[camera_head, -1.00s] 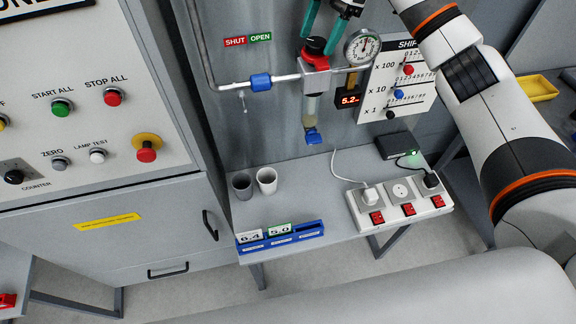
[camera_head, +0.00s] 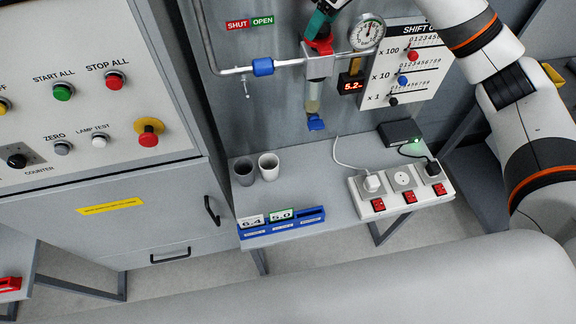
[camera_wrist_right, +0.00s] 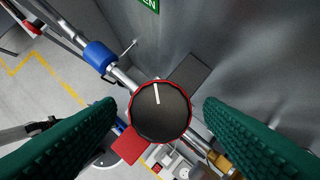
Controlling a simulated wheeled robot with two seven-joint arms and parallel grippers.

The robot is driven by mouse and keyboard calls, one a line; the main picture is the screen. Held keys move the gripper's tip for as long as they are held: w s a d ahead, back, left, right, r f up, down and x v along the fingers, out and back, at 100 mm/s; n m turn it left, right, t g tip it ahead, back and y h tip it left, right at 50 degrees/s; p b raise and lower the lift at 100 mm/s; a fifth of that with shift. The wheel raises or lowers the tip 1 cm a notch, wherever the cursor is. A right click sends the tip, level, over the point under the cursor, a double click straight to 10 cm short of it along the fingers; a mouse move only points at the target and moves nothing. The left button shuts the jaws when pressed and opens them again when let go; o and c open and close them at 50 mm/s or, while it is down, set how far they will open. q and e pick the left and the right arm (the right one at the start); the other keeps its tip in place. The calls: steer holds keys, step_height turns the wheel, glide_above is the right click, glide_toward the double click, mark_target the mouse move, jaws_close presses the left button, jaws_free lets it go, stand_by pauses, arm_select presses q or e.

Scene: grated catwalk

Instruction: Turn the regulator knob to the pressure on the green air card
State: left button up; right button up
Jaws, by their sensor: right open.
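The regulator knob (camera_wrist_right: 160,112) has a black top with a white mark and a red rim. In the head view its red part (camera_head: 318,46) sits on top of the regulator, partly hidden by my right gripper (camera_head: 322,25). In the right wrist view the green fingers of my right gripper (camera_wrist_right: 160,128) are apart, one on each side of the knob, with gaps between. The gauge (camera_head: 367,33) stands right of the knob. The red digital display (camera_head: 351,87) reads about 5.2. The green-edged card (camera_head: 282,215) reads 5.0. My left gripper is out of view.
A card reading 6.4 (camera_head: 251,222) stands beside the green one in the blue holder (camera_head: 308,222). Two cups (camera_head: 268,166) and a power strip (camera_head: 352,205) are on the bench. A pipe with a blue fitting (camera_head: 263,66) runs left of the regulator. A slider panel (camera_head: 423,70) is at right.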

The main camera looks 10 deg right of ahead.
steer(key=m+h, duration=0.1)
steer(key=m, duration=0.3)
steer(key=m+t+h, duration=0.1)
steer(key=m, duration=0.2)
steer(key=shift+s+a+h, duration=0.1)
steer(key=shift+a+h, duration=0.15)
steer(key=shift+h, duration=0.05)
steer(key=m+h, duration=0.1)
steer(key=m, duration=0.1)
steer(key=m+h, duration=0.1)
steer(key=m, duration=0.1)
steer(key=shift+a+r+m, duration=0.1)
steer(key=shift+a+m, duration=0.05)
steer(key=shift+m, duration=0.75)
steer(key=b+v, duration=0.3)
steer(key=v, duration=0.2)
steer(key=shift+a, duration=0.15)
steer(key=d+b+v, duration=0.1)
steer(key=v, duration=0.6)
steer(key=s+a+f+n+y, duration=0.1)
steer(key=a+f+n+y, duration=0.3)
steer(key=f, duration=0.7)
steer(key=s+a+f+n+h, duration=0.15)
steer(key=a+f, duration=0.35)
steer(key=f, duration=0.5)
steer(key=s+f+n+y, duration=0.1)
steer(key=s+f+y, duration=0.2)
steer(key=s+f, duration=0.7)
steer(key=shift+f+n, duration=0.35)
steer(key=shift+f, duration=1.95)
